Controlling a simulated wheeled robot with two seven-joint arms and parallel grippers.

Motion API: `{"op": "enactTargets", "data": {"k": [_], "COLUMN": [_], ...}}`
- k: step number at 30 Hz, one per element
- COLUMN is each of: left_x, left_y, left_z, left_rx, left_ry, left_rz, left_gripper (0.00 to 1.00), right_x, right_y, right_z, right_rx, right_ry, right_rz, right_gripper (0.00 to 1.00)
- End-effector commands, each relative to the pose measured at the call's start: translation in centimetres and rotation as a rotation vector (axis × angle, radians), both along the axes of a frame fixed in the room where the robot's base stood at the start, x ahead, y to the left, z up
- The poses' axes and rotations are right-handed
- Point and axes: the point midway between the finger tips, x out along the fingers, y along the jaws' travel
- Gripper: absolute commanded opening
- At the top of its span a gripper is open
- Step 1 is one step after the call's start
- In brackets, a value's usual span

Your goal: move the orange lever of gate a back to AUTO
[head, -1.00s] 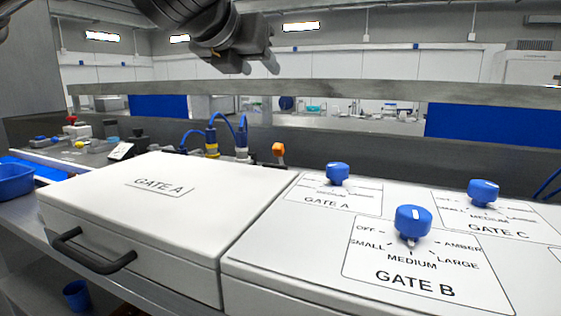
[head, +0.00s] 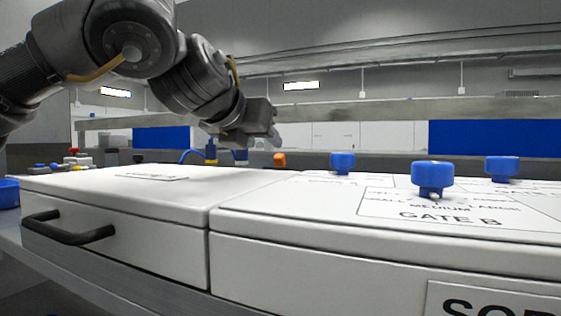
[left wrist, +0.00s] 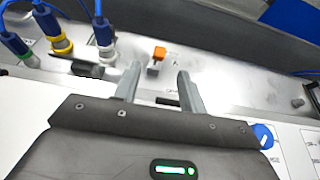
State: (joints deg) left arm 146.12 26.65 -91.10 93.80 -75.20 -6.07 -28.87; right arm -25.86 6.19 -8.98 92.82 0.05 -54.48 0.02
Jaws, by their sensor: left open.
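The orange lever (head: 279,159) shows as a small orange block behind the white boxes in the head view. In the left wrist view the orange lever (left wrist: 159,53) stands on a grey metal panel, beyond and between my fingertips. My left gripper (head: 276,136) is above the back edge of the GATE A box in the head view. In the left wrist view my left gripper (left wrist: 158,82) is open and empty, its fingers apart and not touching the lever. The lettering by the lever is too small to read. My right gripper is not in view.
Blue cables with a yellow-collared plug (left wrist: 59,42) and a grey plug (left wrist: 105,45) stand left of the lever. The white GATE A box (head: 120,190) lies in front. Blue knobs, including the GATE B knob (head: 432,176), stand on the white box at right.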

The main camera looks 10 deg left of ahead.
Motion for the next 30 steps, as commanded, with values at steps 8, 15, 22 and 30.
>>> {"op": "enactTargets", "data": {"k": [8,15,22,30], "left_x": [4.5,7.8,9.1,9.1], "left_y": [-0.9,-1.5,-1.8,-1.8], "left_z": [-1.8,-3.2,-3.8,-3.8], "left_rx": [0.000,-0.001,0.000,0.000], "left_ry": [0.003,0.002,-0.001,-0.001], "left_rz": [0.001,0.000,0.000,0.000], "left_gripper": [0.42,0.42,0.42,0.39], "right_x": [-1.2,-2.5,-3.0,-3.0], "right_y": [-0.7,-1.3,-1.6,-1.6], "right_z": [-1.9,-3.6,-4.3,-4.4], "right_rx": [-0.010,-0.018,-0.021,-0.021], "right_ry": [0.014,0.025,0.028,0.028], "right_rz": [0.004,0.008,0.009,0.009], "right_gripper": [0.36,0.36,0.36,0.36]}}
